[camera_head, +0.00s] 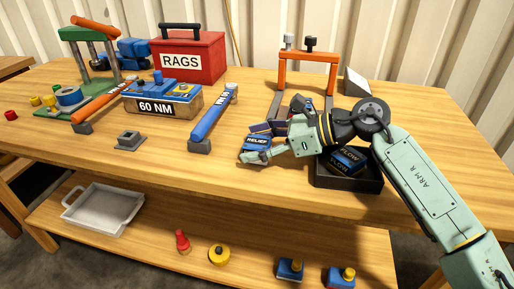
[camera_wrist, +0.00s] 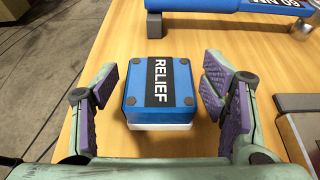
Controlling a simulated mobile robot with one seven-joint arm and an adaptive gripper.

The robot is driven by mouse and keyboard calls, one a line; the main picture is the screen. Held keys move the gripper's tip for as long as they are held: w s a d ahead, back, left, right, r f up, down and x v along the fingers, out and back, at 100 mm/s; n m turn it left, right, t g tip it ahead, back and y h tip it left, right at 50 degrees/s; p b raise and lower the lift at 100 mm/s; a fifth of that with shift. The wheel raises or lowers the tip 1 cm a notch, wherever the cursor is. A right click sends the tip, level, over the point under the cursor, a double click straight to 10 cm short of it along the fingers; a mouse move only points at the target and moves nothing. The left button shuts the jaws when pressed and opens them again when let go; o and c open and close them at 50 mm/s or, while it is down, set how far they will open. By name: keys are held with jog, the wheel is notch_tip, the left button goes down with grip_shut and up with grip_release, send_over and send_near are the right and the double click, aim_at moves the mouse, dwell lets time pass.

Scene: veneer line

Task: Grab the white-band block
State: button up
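A blue block labelled RELIEF (camera_wrist: 158,82) sits on the bench in the wrist view, with a black label strip on top and a white band (camera_wrist: 160,126) along its lower near edge. It also shows in the head view (camera_head: 257,143) near the bench's front edge. My gripper (camera_wrist: 159,88) is open, with purple-padded fingers to the left and right of the block. Gaps show between the pads and the block, so it does not appear gripped. In the head view my gripper (camera_head: 259,146) reaches in from the right, partly covering the block.
A black tray (camera_head: 348,184) holding a blue FLOW block (camera_head: 348,158) stands under my arm. A blue torque wrench (camera_head: 212,115) lies left of the block. An orange stand (camera_head: 307,69) rises behind my gripper. Bare bench lies front left.

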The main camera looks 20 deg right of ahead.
jog(key=c, duration=1.5)
